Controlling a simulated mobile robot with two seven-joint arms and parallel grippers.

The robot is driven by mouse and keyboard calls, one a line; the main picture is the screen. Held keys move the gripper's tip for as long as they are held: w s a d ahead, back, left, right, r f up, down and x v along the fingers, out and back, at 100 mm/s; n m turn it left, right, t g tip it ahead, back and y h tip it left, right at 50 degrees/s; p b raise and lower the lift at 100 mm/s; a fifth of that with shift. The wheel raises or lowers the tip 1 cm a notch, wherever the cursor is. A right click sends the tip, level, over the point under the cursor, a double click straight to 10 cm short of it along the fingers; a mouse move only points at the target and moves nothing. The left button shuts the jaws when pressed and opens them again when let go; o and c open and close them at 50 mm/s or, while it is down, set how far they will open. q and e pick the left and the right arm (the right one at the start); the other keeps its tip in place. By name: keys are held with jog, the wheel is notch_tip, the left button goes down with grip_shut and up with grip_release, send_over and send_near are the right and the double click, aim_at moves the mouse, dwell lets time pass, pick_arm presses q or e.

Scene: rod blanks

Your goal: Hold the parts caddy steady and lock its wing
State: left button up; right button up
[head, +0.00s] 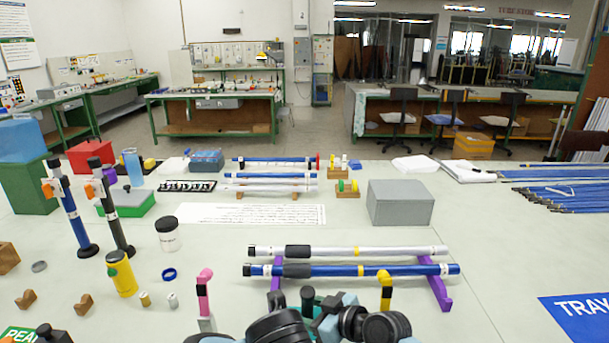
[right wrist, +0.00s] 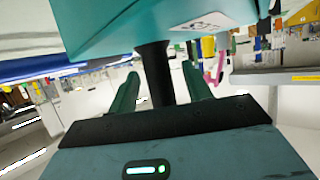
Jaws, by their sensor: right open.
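In the right wrist view my right gripper (right wrist: 160,72) is open, its two green fingers apart. A black upright post (right wrist: 154,70) stands between them, with a gap on each side. The post joins a teal box-like body (right wrist: 130,28) with a white label, which fills the top of this view and could be the parts caddy. I cannot make out a wing or its lock. In the head view dark arm parts crowd the bottom middle, and I cannot pick out either gripper's jaws or the caddy for certain. My left gripper does not show.
White and blue rods (head: 350,270) lie on a purple rack (head: 441,292) just beyond the arms. A pink hooked piece (head: 203,290) and a yellow one (head: 385,290) stand nearby. A grey box (head: 400,203) is farther back. The table front right is mostly clear beside a blue mat (head: 580,316).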

jog(key=shift+d, duration=0.1)
jog(key=v, duration=1.2)
